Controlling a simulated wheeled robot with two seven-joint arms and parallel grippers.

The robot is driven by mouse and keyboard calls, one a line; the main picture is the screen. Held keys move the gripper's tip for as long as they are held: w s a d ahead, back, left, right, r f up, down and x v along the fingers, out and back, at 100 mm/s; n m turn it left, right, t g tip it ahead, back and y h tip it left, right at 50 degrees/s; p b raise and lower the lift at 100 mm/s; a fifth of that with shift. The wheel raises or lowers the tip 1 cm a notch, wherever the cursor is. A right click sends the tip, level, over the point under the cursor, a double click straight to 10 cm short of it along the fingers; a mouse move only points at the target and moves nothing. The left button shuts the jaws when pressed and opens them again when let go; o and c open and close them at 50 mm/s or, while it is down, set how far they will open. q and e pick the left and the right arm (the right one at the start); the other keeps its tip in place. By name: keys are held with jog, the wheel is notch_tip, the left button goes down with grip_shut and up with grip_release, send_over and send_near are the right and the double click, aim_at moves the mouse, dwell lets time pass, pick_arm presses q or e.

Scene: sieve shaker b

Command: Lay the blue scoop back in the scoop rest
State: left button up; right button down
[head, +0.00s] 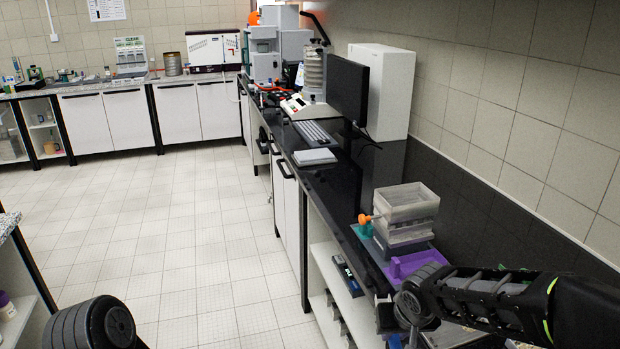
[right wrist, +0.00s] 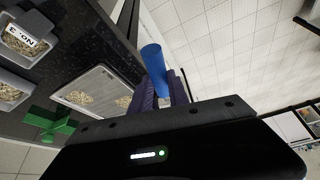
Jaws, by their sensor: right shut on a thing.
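The blue scoop (right wrist: 153,58) shows in the right wrist view as a plain blue cylinder, probably its handle. My right gripper (right wrist: 163,88) is shut on it, with a dark finger on either side. The scoop's bowl cannot be made out. A green cross-shaped stand (right wrist: 50,124) is at the left of that view, apart from the scoop; I cannot tell whether it is the scoop rest. In the head view my right arm reaches in from the right over the near end of the black bench. My left gripper does not show.
A flat tray (right wrist: 98,90) with grains lies beside the green stand. Grey bins of grains, one labelled (right wrist: 25,42), are at upper left. In the head view a clear box stack (head: 405,212) and purple part (head: 412,264) stand on the bench. A monitor (head: 346,88) is farther back.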

jog(key=shift+s+d+f, duration=0.2)
jog(key=shift+d+f, duration=0.65)
jog(key=shift+d, duration=0.2)
jog(key=shift+r, duration=0.1)
